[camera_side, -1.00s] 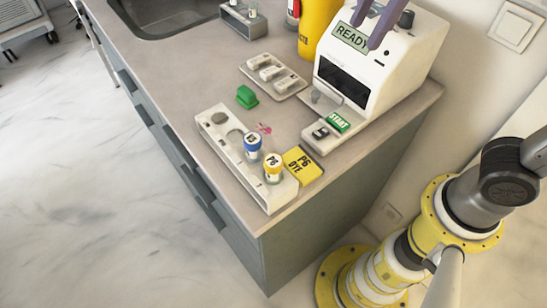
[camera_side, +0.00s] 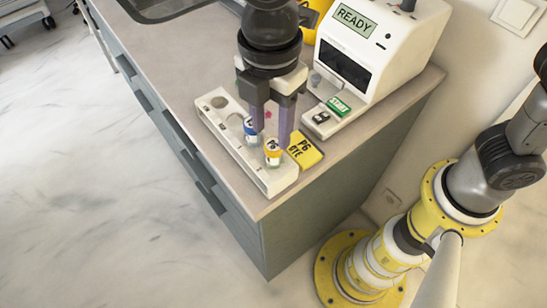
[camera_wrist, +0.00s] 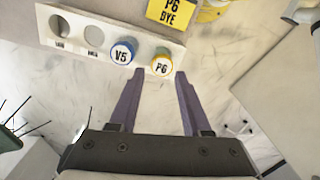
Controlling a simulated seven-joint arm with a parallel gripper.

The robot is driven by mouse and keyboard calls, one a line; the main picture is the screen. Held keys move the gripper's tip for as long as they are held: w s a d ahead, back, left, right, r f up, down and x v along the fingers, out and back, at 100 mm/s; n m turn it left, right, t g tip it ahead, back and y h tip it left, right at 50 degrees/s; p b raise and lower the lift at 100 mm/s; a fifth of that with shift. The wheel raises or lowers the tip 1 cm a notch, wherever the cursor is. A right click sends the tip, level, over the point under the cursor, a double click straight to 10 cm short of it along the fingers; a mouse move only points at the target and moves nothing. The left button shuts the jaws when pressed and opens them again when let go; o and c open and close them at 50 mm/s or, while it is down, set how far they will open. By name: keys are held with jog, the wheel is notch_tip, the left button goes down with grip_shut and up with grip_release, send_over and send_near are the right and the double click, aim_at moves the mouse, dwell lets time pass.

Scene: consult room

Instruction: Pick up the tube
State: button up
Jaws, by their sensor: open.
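Two capped tubes stand upright in the white rack (camera_side: 228,140): a blue-capped one marked V5 (camera_side: 250,128) and a yellow-capped one marked P6 (camera_side: 272,152). My gripper (camera_side: 270,138) is open and empty, pointing down over the rack's near end. In the wrist view, the P6 cap (camera_wrist: 161,65) shows just beyond the gap between my fingertips (camera_wrist: 160,74), roughly centred between them. The V5 cap (camera_wrist: 123,52) lies to the left, past the left fingertip. In the side view, the fingers overlap both tubes, so the exact height gap cannot be told.
A yellow P6 DYE card (camera_side: 304,150) lies right of the rack. The white machine (camera_side: 385,45) reading READY, with a green START button (camera_side: 338,105), stands behind. The rack sits near the counter's front edge. Other rack holes (camera_wrist: 93,36) are empty.

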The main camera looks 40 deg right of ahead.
aim_at(274, 144)
jog(key=shift+s+d+f, duration=0.1)
jog(key=shift+f, duration=1.45)
jog(key=shift+d+f, duration=0.1)
jog(key=shift+f, duration=1.4)
grip_shut()
